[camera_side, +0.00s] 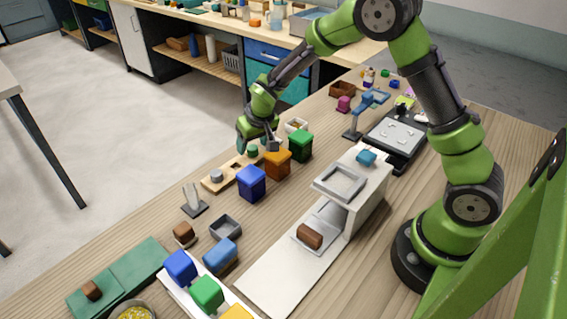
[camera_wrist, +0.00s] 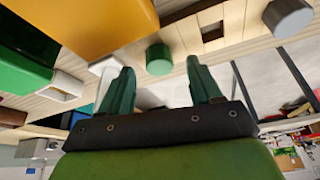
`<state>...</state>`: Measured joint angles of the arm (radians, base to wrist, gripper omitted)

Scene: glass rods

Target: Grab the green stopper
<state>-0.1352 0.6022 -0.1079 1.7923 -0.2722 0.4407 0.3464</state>
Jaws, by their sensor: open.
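The green stopper (camera_side: 253,151) is a small green cylinder at the far end of a wooden board (camera_side: 235,170). In the wrist view the green stopper (camera_wrist: 159,60) shows ahead of my fingers, between the lines of the two tips. My gripper (camera_side: 257,143) is over that end of the board, open, with its fingers spread. In the wrist view my gripper (camera_wrist: 160,66) is empty. I cannot tell whether a finger touches the stopper. A grey cylinder (camera_side: 216,175) stands at the near end of the same board and also shows in the wrist view (camera_wrist: 288,17).
An orange block (camera_side: 277,162), a green block (camera_side: 300,145) and a blue block (camera_side: 251,183) stand close to the board's right. A white tray (camera_side: 296,125) lies just behind my gripper. A grey stand (camera_side: 194,200) is nearer the camera.

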